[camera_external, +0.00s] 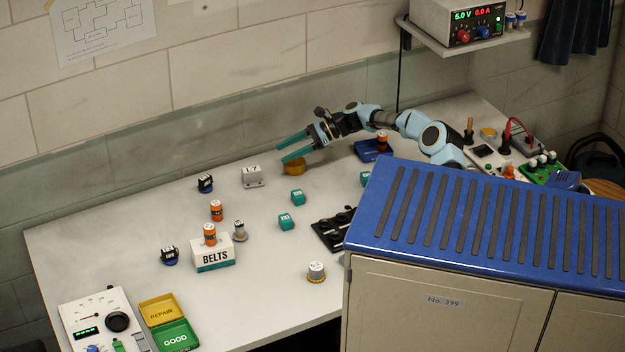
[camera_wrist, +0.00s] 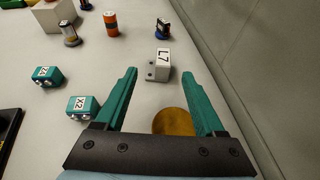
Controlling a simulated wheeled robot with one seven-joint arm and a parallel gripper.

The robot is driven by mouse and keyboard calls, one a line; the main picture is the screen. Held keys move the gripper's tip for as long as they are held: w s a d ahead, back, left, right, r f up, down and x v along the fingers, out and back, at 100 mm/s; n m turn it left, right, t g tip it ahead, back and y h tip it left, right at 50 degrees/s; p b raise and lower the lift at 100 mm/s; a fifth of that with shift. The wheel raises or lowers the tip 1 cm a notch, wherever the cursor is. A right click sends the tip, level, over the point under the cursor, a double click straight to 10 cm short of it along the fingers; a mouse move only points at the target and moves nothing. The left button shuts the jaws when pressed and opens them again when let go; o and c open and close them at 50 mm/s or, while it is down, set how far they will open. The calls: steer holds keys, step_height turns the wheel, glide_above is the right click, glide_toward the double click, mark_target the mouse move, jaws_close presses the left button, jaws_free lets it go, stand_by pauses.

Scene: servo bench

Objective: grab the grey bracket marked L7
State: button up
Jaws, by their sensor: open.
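The grey bracket marked L7 (camera_external: 253,177) stands on the bench toward the wall side. It also shows in the wrist view (camera_wrist: 158,65), upright, with its label facing the camera. My gripper (camera_external: 279,148) is open and empty, above the bench to the right of the bracket. In the wrist view my gripper (camera_wrist: 160,88) has its two teal fingers spread, and the bracket lies beyond the fingertips, between their lines. A round brass-coloured object (camera_wrist: 174,122) lies below the fingers; it also shows in the external view (camera_external: 294,167).
Teal blocks, one marked X2 (camera_wrist: 83,107), stand left of my fingers in the wrist view. A black-and-blue part (camera_external: 205,183) and an orange cylinder (camera_external: 217,210) stand beyond the bracket. The BELTS box (camera_external: 213,255) is nearer the front. The wall runs close behind.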

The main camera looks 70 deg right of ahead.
mark_target(259, 169)
steer(key=shift+f, duration=0.45)
steer(key=shift+w+a+f, duration=0.1)
steer(key=shift+w+f, duration=0.05)
steer(key=p+x, duration=0.1)
steer(key=x, duration=0.4)
steer(key=shift+w, duration=0.15)
steer(key=p+x, duration=0.1)
steer(key=x, duration=0.1)
steer(key=p+x, duration=0.1)
steer(key=x, duration=0.2)
steer(key=shift+d+f, duration=0.15)
steer(key=shift+d, duration=0.1)
steer(key=shift+c, duration=0.3)
jaws_close()
